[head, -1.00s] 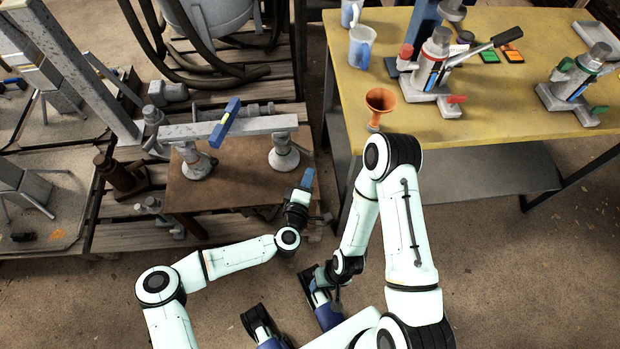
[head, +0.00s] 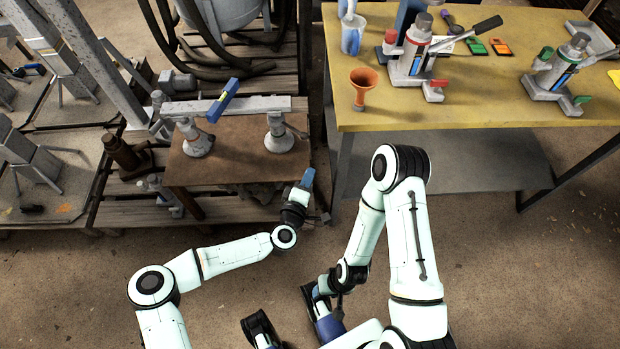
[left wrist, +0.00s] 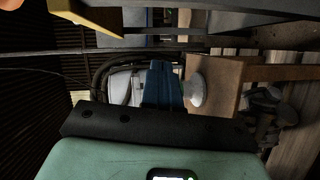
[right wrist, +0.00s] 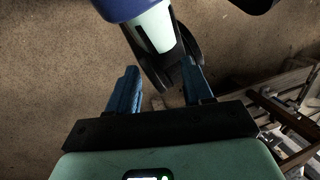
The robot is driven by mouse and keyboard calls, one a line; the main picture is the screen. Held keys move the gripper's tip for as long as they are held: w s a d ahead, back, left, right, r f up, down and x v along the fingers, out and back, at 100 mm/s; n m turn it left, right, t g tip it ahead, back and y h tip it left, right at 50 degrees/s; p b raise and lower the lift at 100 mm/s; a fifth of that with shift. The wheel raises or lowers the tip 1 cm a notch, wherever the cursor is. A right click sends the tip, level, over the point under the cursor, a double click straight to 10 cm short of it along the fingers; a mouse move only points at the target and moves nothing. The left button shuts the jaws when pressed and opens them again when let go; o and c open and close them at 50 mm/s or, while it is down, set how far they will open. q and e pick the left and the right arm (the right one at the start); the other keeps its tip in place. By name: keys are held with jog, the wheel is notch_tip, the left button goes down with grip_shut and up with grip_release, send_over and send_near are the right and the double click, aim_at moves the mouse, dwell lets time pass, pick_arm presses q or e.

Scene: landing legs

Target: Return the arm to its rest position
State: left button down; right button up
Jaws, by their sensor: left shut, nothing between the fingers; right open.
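My left gripper (head: 306,180) is shut and empty in the head view. It hangs in front of the right edge of the brown low table, apart from it. Its blue fingers (left wrist: 163,84) are together in the left wrist view. My right gripper (head: 318,292) is folded low near my base in the head view, partly hidden by my own arm. In the right wrist view its two blue fingers (right wrist: 157,92) stand apart with nothing held between them.
The brown low table (head: 235,170) carries a grey beam (head: 262,104) on two round feet and a blue level (head: 222,100). The floor between is clear.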

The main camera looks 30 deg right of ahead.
pick_arm(q)
jog(key=shift+s, duration=0.1)
pick_arm(e)
jog(key=shift+s, duration=0.15)
dwell(0.4)
pick_arm(q)
jog(key=s+a+f+m+g+y+p, duration=0.1)
jog(key=s+a+f+m+g+p, duration=0.1)
jog(key=s+a+f+g+p, duration=0.35)
jog(key=s+a+f+m+g+y+p, duration=0.2)
jog(key=s+a+p, duration=0.1)
jog(key=s+a, duration=0.45)
jog(key=s+a+r+g+y+p, duration=0.1)
jog(key=s+a+g+y+p, duration=0.1)
jog(key=s+a, duration=0.6)
jog(key=s+a+r+g+y+p, duration=0.1)
jog(key=s+a+g+y+p, duration=0.2)
jog(key=s+a, duration=0.5)
jog(key=a+p, duration=0.1)
jog(key=a, duration=0.3)
jog(key=shift+a+n, duration=0.3)
pick_arm(e)
notch_tip(320, 180, up, 14)
jog(key=s+g, duration=0.1)
jog(key=shift+a, duration=0.35)
